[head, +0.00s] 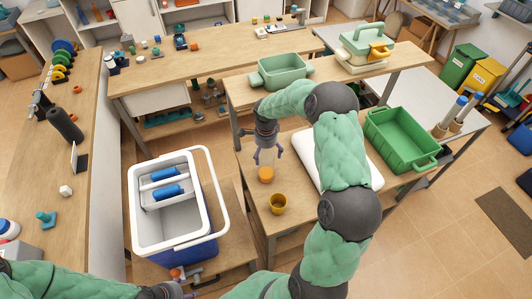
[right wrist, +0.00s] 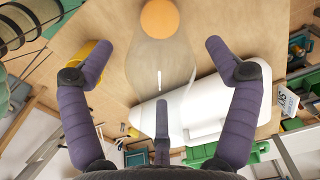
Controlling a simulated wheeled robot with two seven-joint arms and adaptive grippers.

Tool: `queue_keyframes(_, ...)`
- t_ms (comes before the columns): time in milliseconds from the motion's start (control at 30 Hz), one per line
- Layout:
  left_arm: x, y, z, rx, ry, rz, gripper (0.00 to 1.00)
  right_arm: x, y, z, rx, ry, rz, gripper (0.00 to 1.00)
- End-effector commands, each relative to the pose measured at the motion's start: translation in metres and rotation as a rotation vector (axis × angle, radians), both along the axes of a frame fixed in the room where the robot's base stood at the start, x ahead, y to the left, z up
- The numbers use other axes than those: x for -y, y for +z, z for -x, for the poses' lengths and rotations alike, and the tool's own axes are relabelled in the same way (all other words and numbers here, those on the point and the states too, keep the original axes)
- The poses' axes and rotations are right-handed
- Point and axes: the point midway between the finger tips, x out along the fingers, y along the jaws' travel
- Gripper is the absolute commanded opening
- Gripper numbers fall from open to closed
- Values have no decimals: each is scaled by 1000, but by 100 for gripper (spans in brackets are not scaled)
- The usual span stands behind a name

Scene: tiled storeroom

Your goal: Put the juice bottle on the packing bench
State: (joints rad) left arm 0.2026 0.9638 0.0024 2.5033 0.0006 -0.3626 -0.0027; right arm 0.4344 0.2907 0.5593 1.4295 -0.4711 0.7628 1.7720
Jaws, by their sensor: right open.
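The juice bottle, clear with an orange part (head: 266,175), is on the wooden bench (head: 247,165) in the middle of the head view. In the right wrist view its orange part (right wrist: 159,18) shows at the top, with the see-through body reaching down between the fingers. My right gripper (head: 267,155) is open, with its fingers spread to either side of the bottle and not closed on it. My left gripper (head: 168,290) is at the bottom edge of the head view, only partly shown. Which surface is the packing bench is not clear.
A white padded object (head: 309,165) lies to the right, partly behind my arm. A green crate (head: 402,143) is further right. An open cooler (head: 142,235) with blue items stands to the left.

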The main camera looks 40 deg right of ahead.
Motion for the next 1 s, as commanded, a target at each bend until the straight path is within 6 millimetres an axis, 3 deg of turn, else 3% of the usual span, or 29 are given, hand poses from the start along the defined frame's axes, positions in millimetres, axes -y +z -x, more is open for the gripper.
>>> queue_keyframes(533,0,9,0,0,0,0,54,0,71,-1,3,0,1,88)
queue_keyframes(1000,0,9,0,0,0,0,54,0,77,0,0,0,0,88)
